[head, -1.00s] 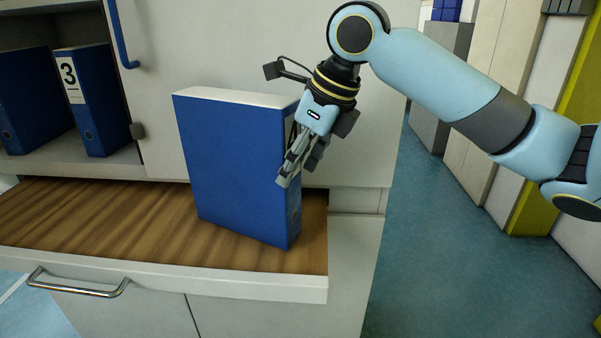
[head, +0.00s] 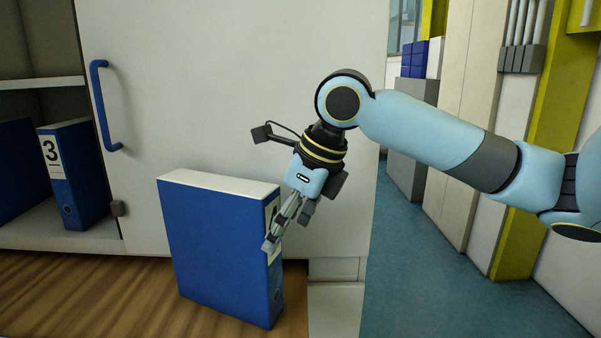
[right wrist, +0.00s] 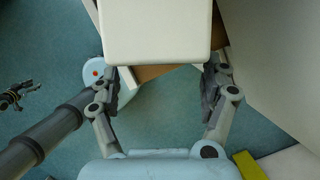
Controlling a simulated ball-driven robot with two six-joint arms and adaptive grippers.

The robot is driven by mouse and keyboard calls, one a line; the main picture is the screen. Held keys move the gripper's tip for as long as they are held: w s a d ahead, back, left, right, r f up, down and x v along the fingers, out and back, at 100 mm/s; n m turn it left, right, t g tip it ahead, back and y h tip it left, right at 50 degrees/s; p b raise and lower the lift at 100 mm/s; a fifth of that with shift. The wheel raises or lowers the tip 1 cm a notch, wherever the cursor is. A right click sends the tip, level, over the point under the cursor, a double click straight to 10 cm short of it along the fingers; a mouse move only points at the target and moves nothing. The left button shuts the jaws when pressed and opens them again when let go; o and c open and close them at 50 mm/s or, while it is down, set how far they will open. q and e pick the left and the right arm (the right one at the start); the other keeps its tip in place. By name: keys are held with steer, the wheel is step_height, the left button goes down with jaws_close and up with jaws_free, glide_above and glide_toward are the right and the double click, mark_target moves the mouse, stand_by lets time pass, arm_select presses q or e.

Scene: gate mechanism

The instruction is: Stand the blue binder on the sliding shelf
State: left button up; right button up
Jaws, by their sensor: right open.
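The blue binder (head: 222,250) stands upright on the wooden sliding shelf (head: 110,295), near its right end. Its pale top faces up, and the same top (right wrist: 155,30) fills the upper middle of the right wrist view. My right gripper (head: 288,232) is at the binder's right edge in the head view. In the right wrist view its fingers (right wrist: 162,85) are open, one on either side of the binder's near end. I cannot tell whether a finger touches it.
A white cabinet with a sliding door (head: 230,100) and a blue handle (head: 101,105) stands behind the shelf. Another blue binder marked 3 (head: 75,175) stands inside at the left. Open blue-green floor (head: 415,270) lies to the right.

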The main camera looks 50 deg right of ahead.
arm_select(q)
steer(key=shift+s+r+p, duration=0.15)
steer(key=shift+r+p, duration=0.25)
steer(key=shift+r, duration=0.3)
steer(key=shift+s+r+p, duration=0.15)
steer(key=shift+r+p, duration=0.2)
steer(key=shift+r, duration=0.35)
arm_select(e)
steer(key=a+v, duration=0.1)
steer(key=v, duration=0.6)
steer(key=shift+d+r, duration=0.25)
steer(key=shift+d, duration=0.25)
